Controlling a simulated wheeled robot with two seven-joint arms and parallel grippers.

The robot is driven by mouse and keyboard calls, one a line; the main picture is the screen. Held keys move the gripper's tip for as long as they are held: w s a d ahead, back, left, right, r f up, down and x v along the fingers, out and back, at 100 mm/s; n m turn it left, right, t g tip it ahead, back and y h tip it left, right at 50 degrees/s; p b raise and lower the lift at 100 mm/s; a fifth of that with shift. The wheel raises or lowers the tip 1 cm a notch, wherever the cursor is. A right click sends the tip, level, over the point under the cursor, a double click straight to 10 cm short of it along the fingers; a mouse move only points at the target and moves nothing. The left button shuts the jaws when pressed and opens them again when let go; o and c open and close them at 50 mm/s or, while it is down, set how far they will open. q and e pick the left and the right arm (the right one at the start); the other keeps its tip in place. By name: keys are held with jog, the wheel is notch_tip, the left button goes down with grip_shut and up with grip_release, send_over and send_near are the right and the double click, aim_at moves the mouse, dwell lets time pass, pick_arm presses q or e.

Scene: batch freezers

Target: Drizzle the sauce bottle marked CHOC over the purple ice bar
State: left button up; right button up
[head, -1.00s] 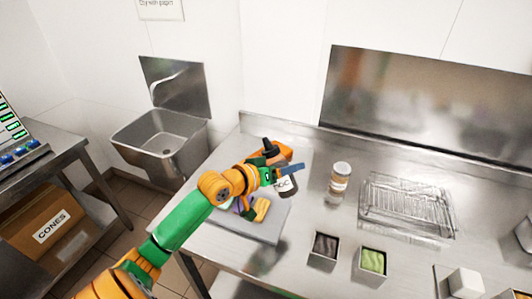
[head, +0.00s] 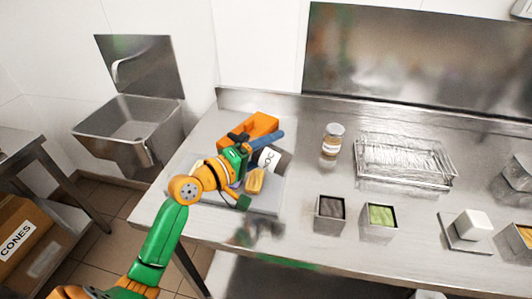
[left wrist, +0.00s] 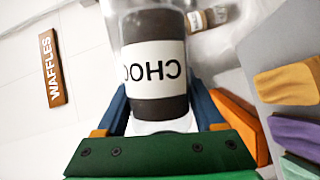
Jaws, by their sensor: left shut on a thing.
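My left gripper (head: 264,150) is shut on the sauce bottle (head: 273,158), a dark brown bottle with a white label. In the left wrist view the bottle (left wrist: 158,60) shows its CHOC label upside down between the blue fingers. The bottle is tilted well over, above the grey board at the left of the counter. The purple ice bar (left wrist: 296,132) lies on the board, between a yellow-orange bar (left wrist: 287,83) and a green bar (left wrist: 300,168). In the head view my gripper mostly hides the purple bar; the yellow-orange bar (head: 255,181) shows below the bottle. No sauce stream shows.
A jar (head: 332,140), a wire rack (head: 405,160) and metal tubs with dark (head: 330,212) and green (head: 379,220) contents stand to the right. A sink (head: 130,130) is at the left.

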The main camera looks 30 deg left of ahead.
pick_arm(q)
jog(key=f+n+b, duration=0.1)
jog(key=f+n+t+b, duration=0.1)
jog(key=b, duration=0.1)
jog(key=f+n+h+b, duration=0.1)
jog(key=b, duration=0.1)
jog(key=shift+d+f+n, duration=0.25)
jog(key=shift+f+n, duration=0.05)
jog(key=shift+n, duration=0.1)
jog(key=shift+n+t+b, duration=0.3)
jog(key=shift+n+t, duration=0.2)
jog(key=shift+n, duration=0.2)
jog(key=r+n+p, duration=0.1)
jog(key=a+r+n+t+p, duration=0.1)
jog(key=r+n, duration=0.1)
jog(key=shift+w+a+r, duration=0.1)
jog(key=shift+a, duration=0.05)
jog(key=shift+a+r+n+t+p, duration=0.35)
jog(key=shift+r+n+t+p, duration=0.2)
jog(key=shift+n, duration=0.55)
jog(key=shift+a+n+y, duration=0.1)
jog(key=shift+n+y, duration=0.2)
jog(key=shift+y, duration=0.1)
pick_arm(e)
notch_tip(320, 180, down, 4)
jog(key=shift+r, duration=0.1)
